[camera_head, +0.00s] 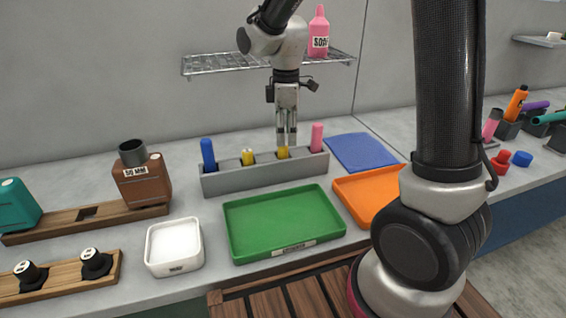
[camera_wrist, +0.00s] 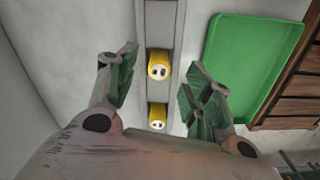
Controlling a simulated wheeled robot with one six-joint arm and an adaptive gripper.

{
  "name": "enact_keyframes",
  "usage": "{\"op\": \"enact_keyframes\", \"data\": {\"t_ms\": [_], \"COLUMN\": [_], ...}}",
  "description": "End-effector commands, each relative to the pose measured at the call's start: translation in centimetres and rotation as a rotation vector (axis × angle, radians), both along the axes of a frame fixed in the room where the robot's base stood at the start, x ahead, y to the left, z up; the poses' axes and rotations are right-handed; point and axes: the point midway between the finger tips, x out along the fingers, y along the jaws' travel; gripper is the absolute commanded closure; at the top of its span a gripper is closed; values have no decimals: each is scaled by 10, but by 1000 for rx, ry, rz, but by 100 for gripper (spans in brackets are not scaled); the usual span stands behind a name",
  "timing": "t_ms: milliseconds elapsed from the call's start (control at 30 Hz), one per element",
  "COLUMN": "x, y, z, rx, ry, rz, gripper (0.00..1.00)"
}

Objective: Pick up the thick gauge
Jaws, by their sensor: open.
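A grey rack (camera_head: 228,181) holds two short yellow gauges between taller blue and pink pieces. The right yellow gauge (camera_head: 283,152) and left yellow gauge (camera_head: 248,157) stand upright in separate slots. In the wrist view, I see their round marked ends: one upper gauge (camera_wrist: 158,71) and one lower gauge (camera_wrist: 157,125). The upper end looks larger. I cannot read which is labelled thick. My gripper (camera_head: 286,142) points down over the rack near the right yellow gauge. In the wrist view, its fingers (camera_wrist: 163,74) are apart and empty, with the upper gauge between them in the picture.
The blue piece (camera_head: 208,154) and pink piece (camera_head: 317,137) stand at the rack's ends. A green tray (camera_head: 236,254) lies in front, with an orange tray (camera_head: 349,200) and blue mat (camera_head: 362,152) at right. A wire shelf (camera_head: 215,64) hangs behind my arm.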

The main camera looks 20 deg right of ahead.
Motion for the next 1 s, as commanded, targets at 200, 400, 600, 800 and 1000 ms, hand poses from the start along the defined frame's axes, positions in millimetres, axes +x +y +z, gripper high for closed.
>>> {"op": "enact_keyframes", "data": {"t_ms": [200,400,600,800,1000], "x": [1,1,1,1,1], "y": [7,7,7,7,7], "z": [-34,-47,-46,-46,-46], "rx": [-1,0,0,0,0], "ry": [3,0,0,0,0], "rz": [-1,-1,-1,-2,-2], "gripper": [49,49,56,93,97]}}
